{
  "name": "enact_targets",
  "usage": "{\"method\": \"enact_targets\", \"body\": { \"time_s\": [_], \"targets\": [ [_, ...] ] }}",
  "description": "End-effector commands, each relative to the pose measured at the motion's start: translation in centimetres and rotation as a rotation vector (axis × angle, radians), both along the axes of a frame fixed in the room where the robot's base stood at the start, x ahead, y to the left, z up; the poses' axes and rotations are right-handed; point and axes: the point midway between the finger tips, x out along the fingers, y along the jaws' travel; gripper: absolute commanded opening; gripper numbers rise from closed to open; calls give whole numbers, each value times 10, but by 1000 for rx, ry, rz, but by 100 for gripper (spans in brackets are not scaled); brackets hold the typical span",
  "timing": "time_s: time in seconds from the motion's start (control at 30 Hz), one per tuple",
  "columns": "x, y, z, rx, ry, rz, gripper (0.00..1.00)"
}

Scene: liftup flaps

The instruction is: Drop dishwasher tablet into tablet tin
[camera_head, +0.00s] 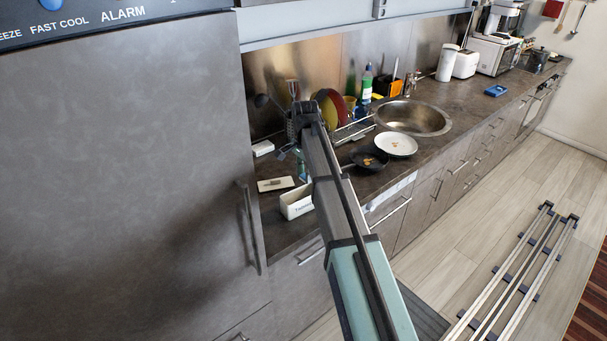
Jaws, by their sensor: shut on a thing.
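The tablet tin (297,203) is an open, white rectangular box with dark lettering. It stands on the dark counter between the tall grey cabinet and my arm. A flat cream lid (275,184) with dark lettering lies on the counter just behind it. My gripper (283,154) is behind and above the tin and lid, at the end of my arm, small and partly hidden by my wrist. It is shut on the dishwasher tablet, which is too small and covered to make out. The inside of the tin is mostly out of sight.
A small white block (263,148) lies at the back left. A dish rack with colored plates (333,107) stands behind my wrist. A black pan (369,161), a white plate (396,144) and the sink (412,117) are to the right. The tall cabinet (130,170) bounds the left.

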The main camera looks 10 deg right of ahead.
Motion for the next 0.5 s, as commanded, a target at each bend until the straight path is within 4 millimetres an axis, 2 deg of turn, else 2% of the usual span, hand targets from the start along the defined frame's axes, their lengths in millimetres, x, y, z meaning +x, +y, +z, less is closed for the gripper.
{"method": "enact_targets", "body": {
  "time_s": [0.5],
  "targets": [
    [-1, 0, -52, 0, 0, 2, 18]
  ]
}}
